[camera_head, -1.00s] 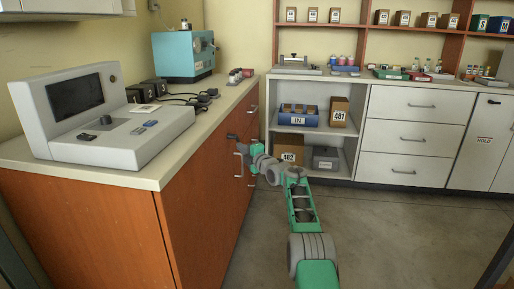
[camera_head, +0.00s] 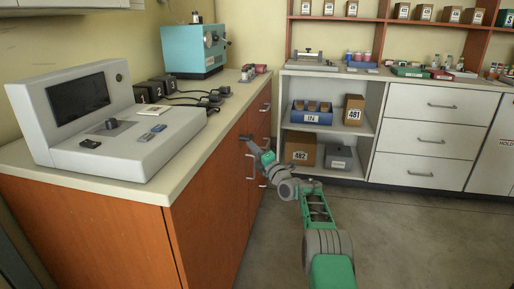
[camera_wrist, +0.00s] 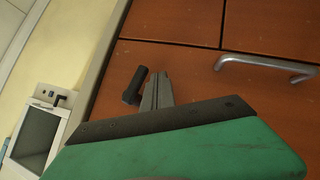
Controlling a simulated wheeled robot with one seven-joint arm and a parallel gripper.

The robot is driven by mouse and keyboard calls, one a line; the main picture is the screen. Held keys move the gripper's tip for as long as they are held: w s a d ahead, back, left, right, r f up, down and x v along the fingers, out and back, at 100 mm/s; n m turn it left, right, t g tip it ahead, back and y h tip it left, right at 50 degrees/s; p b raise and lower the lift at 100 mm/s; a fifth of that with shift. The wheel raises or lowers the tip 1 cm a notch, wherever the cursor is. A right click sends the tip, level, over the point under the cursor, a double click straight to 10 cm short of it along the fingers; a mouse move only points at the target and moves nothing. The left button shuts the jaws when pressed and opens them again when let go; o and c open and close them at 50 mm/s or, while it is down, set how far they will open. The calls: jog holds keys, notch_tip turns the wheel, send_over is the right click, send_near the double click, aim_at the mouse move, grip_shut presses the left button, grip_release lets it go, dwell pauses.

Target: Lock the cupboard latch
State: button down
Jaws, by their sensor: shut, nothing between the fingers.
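The cupboard is the red-brown wooden front (camera_head: 205,215) under the left counter. A dark, short cylindrical latch piece (camera_head: 245,138) sticks out near its top edge. In the wrist view the latch piece (camera_wrist: 134,85) stands tilted just left of my fingers. My gripper (camera_head: 255,147) is at the cupboard front beside the latch. In the wrist view its grey fingertips (camera_wrist: 157,88) are together and empty, close to the latch. I cannot tell whether they touch it. The latch's base is partly hidden.
A metal bar handle (camera_wrist: 265,64) is on the front right of my fingers. The counter edge (camera_head: 165,188) runs just above. A grey console (camera_head: 110,125) and a teal device (camera_head: 193,50) stand on the counter. The floor (camera_head: 410,240) on the right is clear.

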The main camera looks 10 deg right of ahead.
jog(key=f+b, duration=0.2)
jog(key=a+f+b, duration=0.1)
jog(key=b, duration=0.1)
jog(key=s+a+f+b, duration=0.1)
jog(key=f+b, duration=0.1)
jog(key=shift+f+b, duration=0.3)
jog(key=shift+b, duration=0.05)
jog(key=s+d+f+p, duration=0.3)
jog(key=s+d+f, duration=0.1)
jog(key=d+f, duration=0.1)
jog(key=shift+d+f+p, duration=0.2)
jog(key=shift+d+p, duration=0.1)
jog(key=shift+d, duration=0.3)
jog(key=shift+s, duration=0.1)
